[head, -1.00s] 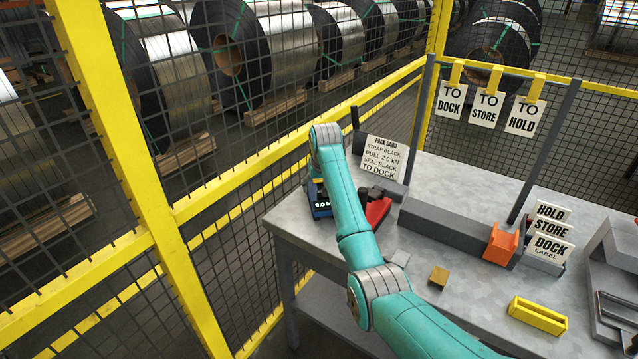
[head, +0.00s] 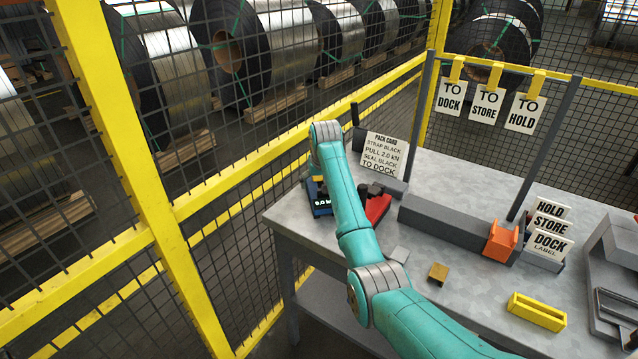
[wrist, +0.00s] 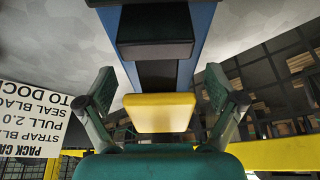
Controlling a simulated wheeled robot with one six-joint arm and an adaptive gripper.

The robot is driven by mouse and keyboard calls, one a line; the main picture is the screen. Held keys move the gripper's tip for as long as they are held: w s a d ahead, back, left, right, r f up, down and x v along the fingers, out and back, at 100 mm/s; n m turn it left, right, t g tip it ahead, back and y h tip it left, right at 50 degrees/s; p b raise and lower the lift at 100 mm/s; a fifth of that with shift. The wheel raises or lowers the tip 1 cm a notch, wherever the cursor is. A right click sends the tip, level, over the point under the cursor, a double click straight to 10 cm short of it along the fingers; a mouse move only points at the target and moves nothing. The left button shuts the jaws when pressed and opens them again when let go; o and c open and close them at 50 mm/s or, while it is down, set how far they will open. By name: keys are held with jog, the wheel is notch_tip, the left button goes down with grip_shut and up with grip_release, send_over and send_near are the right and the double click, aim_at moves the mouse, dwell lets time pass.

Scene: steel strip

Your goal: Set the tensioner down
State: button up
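The tensioner (head: 319,203) is a blue tool with a small lit display and a yellow part. In the head view it is at the left end of the grey bench, partly hidden behind my arm. In the wrist view its yellow grip (wrist: 160,113) and blue body (wrist: 203,22) lie ahead of my gripper (wrist: 159,80). The two fingers stand apart on either side of the yellow grip, with a narrow gap showing at each side. My gripper is open around the grip. The tensioner appears to rest on the bench (head: 300,225), but its underside is hidden.
A red tool (head: 377,207) stands just right of the tensioner. The pack card (head: 383,153) stands behind. A grey block (head: 445,222), orange piece (head: 501,240), brass block (head: 438,272) and yellow holder (head: 537,312) are further right. Yellow-framed mesh fencing borders the bench.

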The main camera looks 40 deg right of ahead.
jog(key=shift+s+f, duration=0.1)
jog(key=shift+f, duration=0.25)
jog(key=v, duration=1.2)
jog(key=shift+r, duration=0.2)
